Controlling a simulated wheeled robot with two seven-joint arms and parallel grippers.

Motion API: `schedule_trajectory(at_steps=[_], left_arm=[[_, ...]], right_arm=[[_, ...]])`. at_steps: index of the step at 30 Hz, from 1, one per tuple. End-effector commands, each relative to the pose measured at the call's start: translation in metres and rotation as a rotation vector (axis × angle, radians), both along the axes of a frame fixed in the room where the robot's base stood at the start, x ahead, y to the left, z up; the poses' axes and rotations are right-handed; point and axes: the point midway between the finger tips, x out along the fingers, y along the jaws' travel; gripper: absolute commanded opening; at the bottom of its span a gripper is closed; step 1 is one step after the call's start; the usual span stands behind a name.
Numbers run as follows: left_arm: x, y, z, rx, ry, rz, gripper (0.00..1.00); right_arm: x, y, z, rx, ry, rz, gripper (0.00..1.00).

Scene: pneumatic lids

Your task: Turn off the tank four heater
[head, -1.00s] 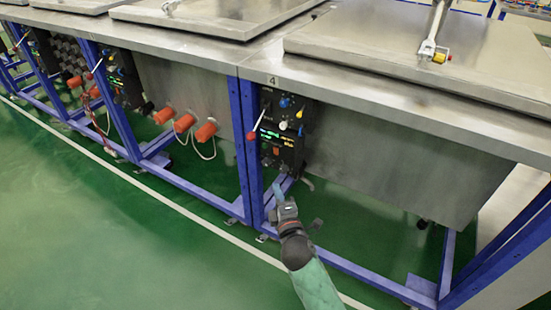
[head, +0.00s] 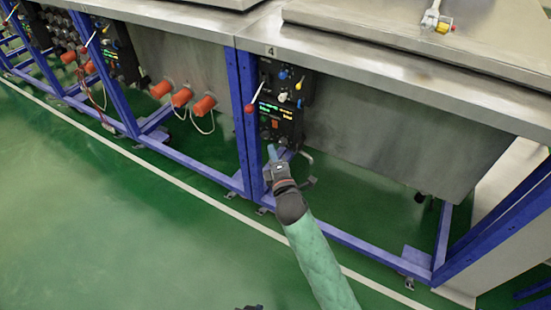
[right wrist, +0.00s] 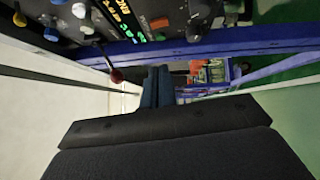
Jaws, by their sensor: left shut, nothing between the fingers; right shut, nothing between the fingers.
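The tank four control panel (head: 279,108) is a black box under the tabletop marked 4, with coloured knobs, lit displays and a small orange-red switch (head: 275,123). That switch also shows at the top of the right wrist view (right wrist: 160,22). Which control is the heater's cannot be read. My left gripper (head: 249,307) is shut, mostly cut off at the bottom edge.
A red-ball lever (head: 250,107) sticks out at the panel's left; it is also close to the fingers in the right wrist view (right wrist: 115,75). Blue frame posts (head: 240,120) stand beside the panel. Orange plugs (head: 204,105) are further left. The green floor in front is clear.

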Motion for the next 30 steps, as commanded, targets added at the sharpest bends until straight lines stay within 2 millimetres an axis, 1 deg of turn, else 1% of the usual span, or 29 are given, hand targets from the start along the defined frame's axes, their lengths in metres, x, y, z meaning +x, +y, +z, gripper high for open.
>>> schedule_trajectory(at_steps=[1, 10, 15, 21, 30], left_arm=[[0.000, 0.000, 0.000, 0.000, 0.000, 0.000, 0.00], [0.001, 0.000, 0.000, 0.000, -0.002, 0.000, 0.00], [0.001, 0.000, 0.001, 0.000, -0.002, 0.000, 0.00], [0.001, 0.000, 0.001, -0.001, -0.003, 0.001, 0.00], [0.001, 0.000, 0.001, -0.001, -0.003, 0.001, 0.00]], right_arm=[[0.009, 0.002, 0.002, -0.001, -0.001, 0.000, 0.00], [0.055, 0.015, 0.005, -0.001, 0.000, -0.001, 0.00], [0.075, 0.003, 0.008, -0.002, -0.001, -0.001, 0.00], [0.087, -0.004, 0.009, -0.001, 0.001, 0.000, 0.00], [0.089, -0.005, 0.010, -0.001, 0.001, 0.000, 0.00]])
